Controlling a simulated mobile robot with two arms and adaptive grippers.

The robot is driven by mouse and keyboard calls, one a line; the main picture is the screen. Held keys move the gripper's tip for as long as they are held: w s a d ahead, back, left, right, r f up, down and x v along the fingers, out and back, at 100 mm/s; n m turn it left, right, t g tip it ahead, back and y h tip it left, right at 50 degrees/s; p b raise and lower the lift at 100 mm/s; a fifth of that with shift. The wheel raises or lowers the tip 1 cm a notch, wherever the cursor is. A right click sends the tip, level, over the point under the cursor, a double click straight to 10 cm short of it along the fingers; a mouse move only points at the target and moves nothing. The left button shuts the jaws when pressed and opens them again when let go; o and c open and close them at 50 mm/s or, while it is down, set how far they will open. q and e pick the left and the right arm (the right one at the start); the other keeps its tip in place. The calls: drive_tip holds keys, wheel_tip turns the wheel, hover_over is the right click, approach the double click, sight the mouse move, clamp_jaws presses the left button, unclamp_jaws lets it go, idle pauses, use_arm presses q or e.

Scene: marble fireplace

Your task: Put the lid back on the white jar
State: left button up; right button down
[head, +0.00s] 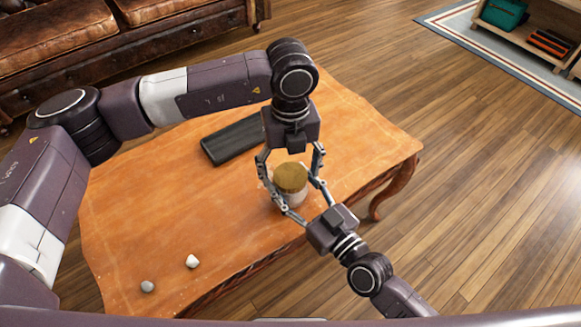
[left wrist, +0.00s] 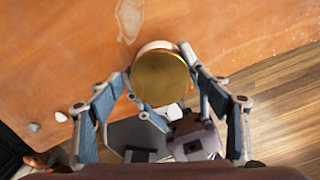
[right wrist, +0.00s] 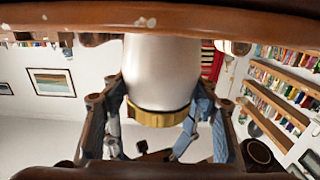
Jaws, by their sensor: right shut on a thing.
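The white jar (head: 288,199) stands upright near the table's right front part. Its gold lid (head: 291,177) is on top of it, and in the right wrist view the lid (right wrist: 158,116) meets the white body (right wrist: 162,72) squarely. I cannot tell how tightly it is seated. My left gripper (left wrist: 160,82) comes from above, its fingers spread either side of the lid, and looks open. My right gripper (right wrist: 158,97) comes in from the front right, low, and is shut on the jar just by the lid. Parts of both grippers hide the jar's sides in the head view.
A dark flat case (head: 232,140) lies on the wooden table (head: 130,225) behind the jar. Two small pale pieces (head: 192,261) (head: 147,286) lie at the front left. A leather sofa (head: 60,40) stands behind. The table's left part is clear.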

use_arm(q)
drive_tip(key=c, duration=1.2)
drive_tip(key=shift+o, duration=0.2)
drive_tip(key=m, duration=0.4)
drive_tip(key=shift+o, duration=0.2)
drive_tip(key=m, duration=1.3)
drive_tip(key=shift+m, duration=0.3)
drive_tip(key=shift+c, duration=0.2)
drive_tip(key=o, duration=1.3)
